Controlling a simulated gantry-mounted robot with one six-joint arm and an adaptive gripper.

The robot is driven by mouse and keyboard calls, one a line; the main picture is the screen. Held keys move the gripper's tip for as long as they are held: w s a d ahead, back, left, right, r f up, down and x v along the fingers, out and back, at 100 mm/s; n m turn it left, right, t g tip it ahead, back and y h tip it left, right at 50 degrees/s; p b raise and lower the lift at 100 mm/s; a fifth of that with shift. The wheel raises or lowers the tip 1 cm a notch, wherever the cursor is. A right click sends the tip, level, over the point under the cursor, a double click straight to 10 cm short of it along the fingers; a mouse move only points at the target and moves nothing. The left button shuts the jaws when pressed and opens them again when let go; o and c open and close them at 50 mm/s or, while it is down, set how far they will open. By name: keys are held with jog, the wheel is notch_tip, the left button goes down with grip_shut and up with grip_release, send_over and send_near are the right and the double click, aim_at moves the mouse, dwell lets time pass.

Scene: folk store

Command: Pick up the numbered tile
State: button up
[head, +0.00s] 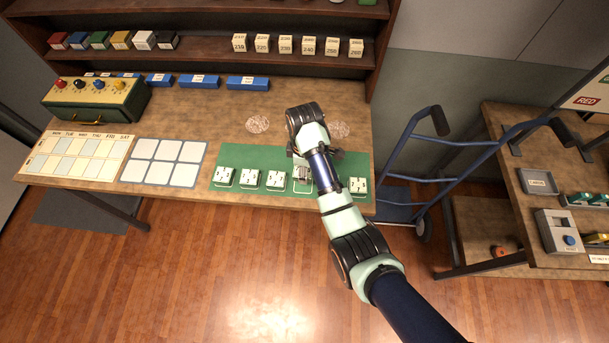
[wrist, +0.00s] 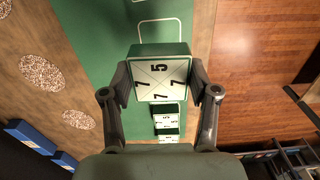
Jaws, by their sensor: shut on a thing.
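My gripper (head: 303,172) is over the green mat (head: 222,158) on the wooden counter. In the wrist view its two fingers (wrist: 162,88) are shut on the sides of a numbered tile (wrist: 160,72), a green block with a white face marked 5, 7 and 7. The tile looks larger and nearer than the tiles below it. In the head view the fingers and arm hide most of it. An empty white outline (wrist: 160,24) shows on the mat beyond it. Other numbered tiles stand on the mat, at the left (head: 224,176), middle (head: 275,179) and right end (head: 357,185).
A blank-square card (head: 165,163) and a day chart (head: 80,156) lie left of the mat. A shelf with small boxes (head: 285,45) rises behind. A blue hand truck (head: 425,170) stands right of the counter. Two speckled discs (head: 257,126) lie behind the mat.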

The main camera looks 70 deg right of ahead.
notch_tip(320, 180, up, 12)
jog(key=p, duration=0.7)
jog(key=shift+r, duration=0.25)
